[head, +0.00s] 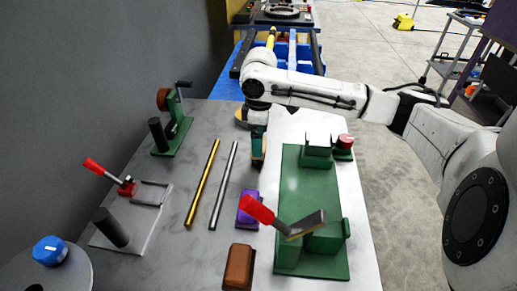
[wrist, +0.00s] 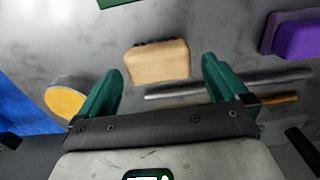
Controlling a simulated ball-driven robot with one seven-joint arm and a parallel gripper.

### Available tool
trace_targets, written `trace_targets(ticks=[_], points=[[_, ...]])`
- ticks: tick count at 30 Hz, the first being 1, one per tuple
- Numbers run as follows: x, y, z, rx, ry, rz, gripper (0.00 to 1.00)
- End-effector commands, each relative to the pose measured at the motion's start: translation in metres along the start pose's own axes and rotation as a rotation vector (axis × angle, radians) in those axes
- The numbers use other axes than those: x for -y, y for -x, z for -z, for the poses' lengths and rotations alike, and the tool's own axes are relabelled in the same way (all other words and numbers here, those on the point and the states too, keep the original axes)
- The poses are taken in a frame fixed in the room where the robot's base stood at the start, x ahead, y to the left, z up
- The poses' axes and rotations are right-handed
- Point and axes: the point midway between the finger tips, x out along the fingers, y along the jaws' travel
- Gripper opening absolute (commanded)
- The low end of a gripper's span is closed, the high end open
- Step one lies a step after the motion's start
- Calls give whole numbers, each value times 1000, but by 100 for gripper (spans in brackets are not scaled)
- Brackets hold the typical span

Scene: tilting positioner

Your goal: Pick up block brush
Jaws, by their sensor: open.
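The block brush, a tan wooden block (wrist: 157,63) with a dark bristle edge, lies on the grey table in the wrist view. It is ahead of my gripper (wrist: 160,70), between the lines of its two green fingers. The fingers are spread wide and hold nothing. A gap shows on each side of the block; I cannot tell how far above it the fingertips are. In the head view my gripper (head: 258,147) points down at the table, left of the green fixture, and the arm and fingers mostly hide the brush.
A purple block (head: 248,208) and silver (head: 223,185) and gold (head: 202,185) rods lie close by. A green fixture (head: 290,200) with a red-handled lever stands at right. A brown block (head: 238,267) lies at the front. A round yellow-topped thing (wrist: 65,101) is left of the fingers.

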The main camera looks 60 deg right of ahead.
Motion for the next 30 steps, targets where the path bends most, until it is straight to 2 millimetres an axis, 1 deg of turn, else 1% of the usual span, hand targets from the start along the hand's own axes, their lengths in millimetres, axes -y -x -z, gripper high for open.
trace_targets(ticks=[6, 9, 12, 17, 20, 30], points=[[-3, -32, 2, 2, 0, 1, 100], [-3, -40, 2, 0, 1, 0, 100], [-3, -44, 2, 0, 1, -1, 100], [-3, -44, 2, 0, 1, -1, 100], [-3, -44, 2, 0, 1, -1, 92], [-3, -43, 2, 0, 1, -1, 60]])
